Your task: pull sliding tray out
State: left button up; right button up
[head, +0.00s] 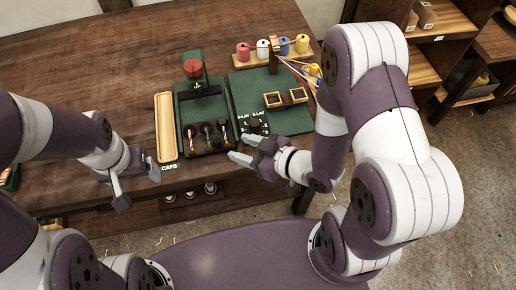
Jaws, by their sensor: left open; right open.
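What looks like the sliding tray (178,202) shows below the front edge of the wooden bench, with several round pale-topped items in it. How far it sticks out is hard to tell. My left gripper (138,187) is open at the bench's front edge, left of that tray and apart from it. My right gripper (250,163) is open and empty at the front edge, right of and above the tray in the picture. Neither gripper touches the tray as far as I can see. The tray's back part is hidden under the bench top.
On the bench (80,85) stand a wooden caps tray (165,125), a green board (187,95) with a red-topped device (193,69), a second green board (290,119) with two square wooden frames, and a spool rack (272,58). Wooden shelves (455,60) stand at the right.

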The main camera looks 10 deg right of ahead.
jog(key=v, duration=0.6)
dwell(0.3)
jog(key=w+d+r+m+g+h+p, duration=0.3)
jog(key=w+d+m+g+h+p, duration=0.15)
jog(key=d+h, duration=0.55)
jog(key=s+a+r+m+g, duration=0.1)
jog(key=s+r+m+g, duration=0.2)
jog(key=s+r+m, duration=0.1)
jog(key=shift+s+a+r+y+p, duration=0.3)
jog(key=shift+s+a+r+p, duration=0.1)
jog(key=shift+r, duration=0.1)
jog(key=shift+g, duration=0.25)
dwell(0.9)
